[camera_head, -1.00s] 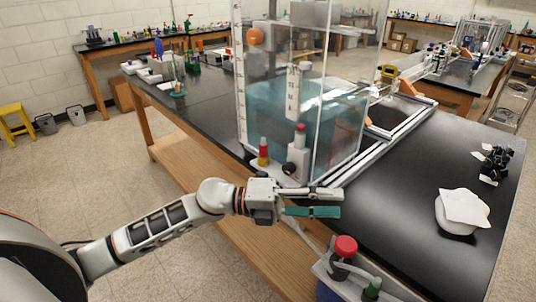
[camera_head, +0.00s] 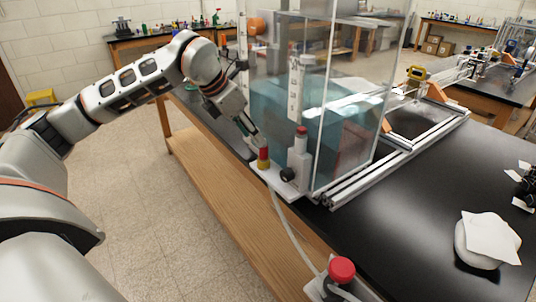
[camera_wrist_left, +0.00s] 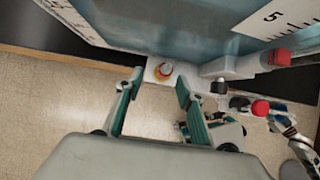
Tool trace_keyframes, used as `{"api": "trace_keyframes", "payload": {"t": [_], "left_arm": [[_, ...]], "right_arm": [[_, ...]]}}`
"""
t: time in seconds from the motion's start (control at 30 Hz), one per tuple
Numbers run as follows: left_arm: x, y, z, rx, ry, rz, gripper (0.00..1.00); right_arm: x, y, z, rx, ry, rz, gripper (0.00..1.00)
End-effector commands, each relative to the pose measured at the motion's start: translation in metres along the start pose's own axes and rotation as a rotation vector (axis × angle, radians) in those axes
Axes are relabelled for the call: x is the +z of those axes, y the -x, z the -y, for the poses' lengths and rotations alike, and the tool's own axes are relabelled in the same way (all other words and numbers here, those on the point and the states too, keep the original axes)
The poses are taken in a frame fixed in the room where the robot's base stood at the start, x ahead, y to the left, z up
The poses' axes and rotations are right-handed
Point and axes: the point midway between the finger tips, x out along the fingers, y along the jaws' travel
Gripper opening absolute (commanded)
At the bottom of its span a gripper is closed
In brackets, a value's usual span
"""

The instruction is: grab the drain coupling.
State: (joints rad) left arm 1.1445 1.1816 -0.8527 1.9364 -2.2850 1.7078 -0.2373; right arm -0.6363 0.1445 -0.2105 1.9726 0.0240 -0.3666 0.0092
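The drain coupling appears to be the small red and yellow piece (camera_head: 263,158) standing upright on a white ledge at the front foot of the clear water tank (camera_head: 288,105). My left gripper (camera_head: 254,141) reaches down from the upper left, close beside the coupling. Its two teal-padded fingers (camera_wrist_left: 160,80) are spread apart, with nothing held between them. Contact with the coupling cannot be made out.
A white valve block (camera_head: 298,155) with a red top and black knob stands right of the coupling. A pale hose runs from the ledge to a red-capped fitting (camera_head: 341,270). A white lump under paper (camera_head: 487,238) lies at right. The black bench (camera_head: 400,215) is clear between.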

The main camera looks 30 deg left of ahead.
Motion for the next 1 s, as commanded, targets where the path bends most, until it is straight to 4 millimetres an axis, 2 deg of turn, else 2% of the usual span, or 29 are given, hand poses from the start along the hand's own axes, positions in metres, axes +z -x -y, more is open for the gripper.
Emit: {"api": "trace_keyframes", "payload": {"t": [0.1, 0.23, 0.53, 0.77, 0.8, 0.93, 1.0], "left_arm": [[0.0, -0.013, 0.002, -0.003, -0.001, -0.001, 0.38], [0.0, -0.021, 0.004, -0.005, -0.001, -0.002, 0.38], [0.002, -0.061, 0.01, -0.005, -0.001, 0.0, 0.38], [0.002, -0.064, 0.01, -0.004, -0.002, 0.002, 0.38], [0.002, -0.064, 0.01, -0.004, -0.002, 0.002, 0.35], [0.002, -0.064, 0.01, -0.004, -0.001, 0.001, 0.01], [0.002, -0.064, 0.01, -0.004, -0.001, 0.001, 0.0]], "right_arm": [[0.014, 0.005, 0.009, -0.011, -0.008, 0.025, 0.44], [0.018, 0.005, 0.01, -0.012, -0.01, 0.035, 0.44], [0.009, 0.005, 0.006, -0.007, -0.008, 0.023, 0.44], [0.003, 0.004, 0.004, -0.004, -0.008, 0.013, 0.44], [0.003, 0.004, 0.004, -0.004, -0.008, 0.013, 0.44], [0.003, 0.004, 0.004, -0.004, -0.008, 0.013, 0.44], [0.003, 0.004, 0.004, -0.004, -0.008, 0.013, 0.44]]}}
